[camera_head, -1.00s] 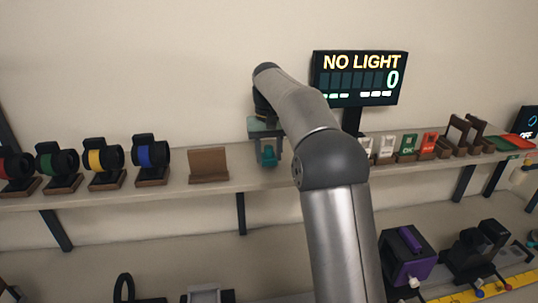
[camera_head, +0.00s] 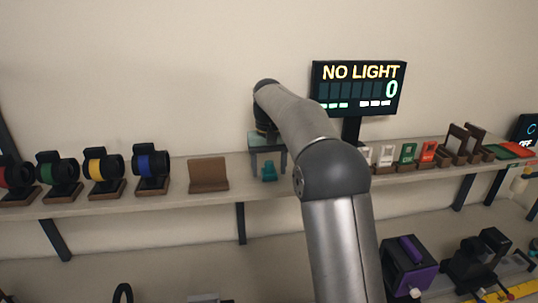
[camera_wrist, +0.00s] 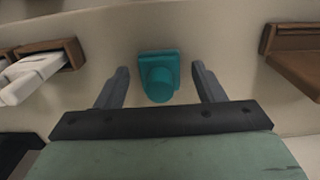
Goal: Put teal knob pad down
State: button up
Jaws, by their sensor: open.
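The teal knob pad (camera_head: 269,172) stands on the upper shelf, to the right of a brown wooden stand. In the wrist view the teal knob pad (camera_wrist: 158,76) shows a square base with a round knob. It sits between and a little beyond my two fingers, with a gap on each side. My gripper (camera_wrist: 161,72) is open and holds nothing. In the head view my gripper (camera_head: 268,165) is just above and around the pad, with my arm passing to its right.
The brown stand (camera_head: 208,174) is left of the pad on the shelf (camera_head: 222,203). Several banded lens barrels (camera_head: 150,164) stand further left. White, green and red cards (camera_head: 408,153) stand to the right. A display (camera_head: 359,88) reads "NO LIGHT" and 0.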

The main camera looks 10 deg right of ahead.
aim_at(269, 162)
notch_tip(269, 162, up, 11)
jog(key=s+r, duration=0.1)
jog(key=s, duration=0.5)
jog(key=s+f, duration=0.6)
jog(key=s, duration=0.4)
jog(key=s+f+t, duration=0.1)
jog(key=s+f, duration=0.6)
jog(key=s, duration=0.4)
jog(key=s+f, duration=0.7)
jog(key=s, duration=0.4)
jog(key=shift+s+t, duration=0.25)
jog(key=shift+t, duration=0.05)
jog(key=shift+f, duration=0.15)
notch_tip(269, 162, down, 6)
jog(key=b, duration=0.4)
